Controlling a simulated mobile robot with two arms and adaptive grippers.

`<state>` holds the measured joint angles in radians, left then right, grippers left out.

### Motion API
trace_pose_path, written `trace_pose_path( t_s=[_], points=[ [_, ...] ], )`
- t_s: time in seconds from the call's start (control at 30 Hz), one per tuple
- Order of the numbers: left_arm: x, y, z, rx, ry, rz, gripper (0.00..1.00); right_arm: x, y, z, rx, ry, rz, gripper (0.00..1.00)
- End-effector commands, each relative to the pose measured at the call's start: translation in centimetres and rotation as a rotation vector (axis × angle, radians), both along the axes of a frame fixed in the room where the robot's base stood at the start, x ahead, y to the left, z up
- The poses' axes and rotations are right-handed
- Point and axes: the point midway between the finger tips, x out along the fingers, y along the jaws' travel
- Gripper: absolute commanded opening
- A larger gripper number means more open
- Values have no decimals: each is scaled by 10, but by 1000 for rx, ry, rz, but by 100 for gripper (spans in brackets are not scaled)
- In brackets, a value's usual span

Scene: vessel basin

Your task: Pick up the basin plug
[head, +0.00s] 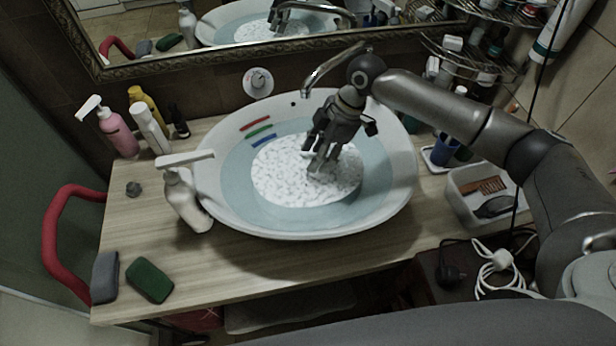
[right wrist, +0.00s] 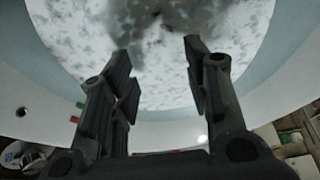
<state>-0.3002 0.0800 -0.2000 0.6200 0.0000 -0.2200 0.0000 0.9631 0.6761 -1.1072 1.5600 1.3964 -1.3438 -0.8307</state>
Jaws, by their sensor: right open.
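The white basin (head: 400,185) holds bluish water with a round patch of white speckled foam (head: 285,190). I cannot make out a plug in the basin; the foam hides its bottom. My right gripper (head: 322,165) points down into the basin, its fingertips at the foam. In the right wrist view its two fingers (right wrist: 158,70) are apart with nothing seen between them, against the foam (right wrist: 75,25). A blurred dark patch on the foam lies beyond the fingertips; I cannot tell what it is. My left gripper is not in view.
A metal faucet (head: 335,62) reaches over the basin's back, close to my right gripper. A white pump bottle (head: 183,200) stands at the basin's left. A tray (head: 465,205) sits right.

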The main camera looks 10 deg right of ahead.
Motion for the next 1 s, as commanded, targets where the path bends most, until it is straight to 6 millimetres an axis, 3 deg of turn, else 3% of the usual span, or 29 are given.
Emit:
trace_pose_path(
  t_s=[0.27,0.53,0.83,1.0],
  points=[
    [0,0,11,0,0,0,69,-1,8,-21,-1,2,-1,44],
    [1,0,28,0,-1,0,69,-3,17,-58,-1,1,-1,44],
    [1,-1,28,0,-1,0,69,-2,19,-66,-1,-1,-2,44],
    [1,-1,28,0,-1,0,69,-2,19,-66,-1,-1,-2,25]
  ],
)
